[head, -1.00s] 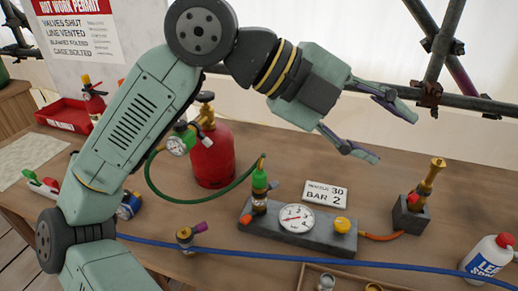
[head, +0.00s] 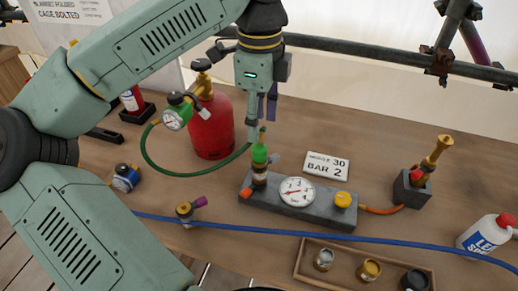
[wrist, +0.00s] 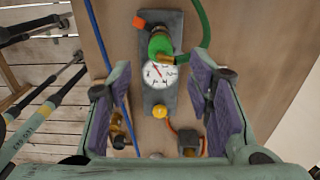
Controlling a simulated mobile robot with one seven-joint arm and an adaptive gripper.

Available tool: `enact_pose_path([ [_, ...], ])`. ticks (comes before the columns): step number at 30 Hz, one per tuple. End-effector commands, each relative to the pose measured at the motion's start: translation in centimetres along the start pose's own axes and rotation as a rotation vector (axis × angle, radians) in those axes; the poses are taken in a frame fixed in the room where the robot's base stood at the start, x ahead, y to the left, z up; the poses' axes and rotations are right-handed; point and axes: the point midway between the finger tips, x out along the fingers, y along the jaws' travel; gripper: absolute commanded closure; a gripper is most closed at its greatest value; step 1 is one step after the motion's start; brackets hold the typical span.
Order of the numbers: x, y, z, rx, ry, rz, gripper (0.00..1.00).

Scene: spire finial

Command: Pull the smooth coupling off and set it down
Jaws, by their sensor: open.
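A green coupling (head: 259,153) stands upright on the left end of a grey gauge block (head: 325,211), with a brass tip and the end of the green hose (head: 185,173) at its top. I cannot tell for sure that it is the smooth one. It also shows in the wrist view (wrist: 160,44), beyond the fingers. My gripper (head: 262,119) points down, open and empty, close above the coupling in the head view; the gap in depth is unclear. In the wrist view the purple finger pads of my gripper (wrist: 155,90) stand wide apart.
A blue hose (head: 330,233) crosses the table in front of the block. A red cylinder (head: 212,127) with a gauge stands behind left. A wooden tray (head: 303,262) holds several fittings at the front. A brass nozzle (head: 436,153) stands in a grey holder at right. A scaffold pole (head: 380,58) runs behind.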

Motion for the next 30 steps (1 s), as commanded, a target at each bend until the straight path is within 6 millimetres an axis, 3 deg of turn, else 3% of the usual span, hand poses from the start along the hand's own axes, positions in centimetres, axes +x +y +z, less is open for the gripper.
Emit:
enact_pose_path([
  [8,2.5,0.0,-0.1,0.003,0.003,0.001,0.53],
  [19,8.0,0.0,0.0,0.001,-0.001,0.000,0.53],
  [30,8.8,0.0,-0.1,0.002,0.002,-0.001,0.53],
])
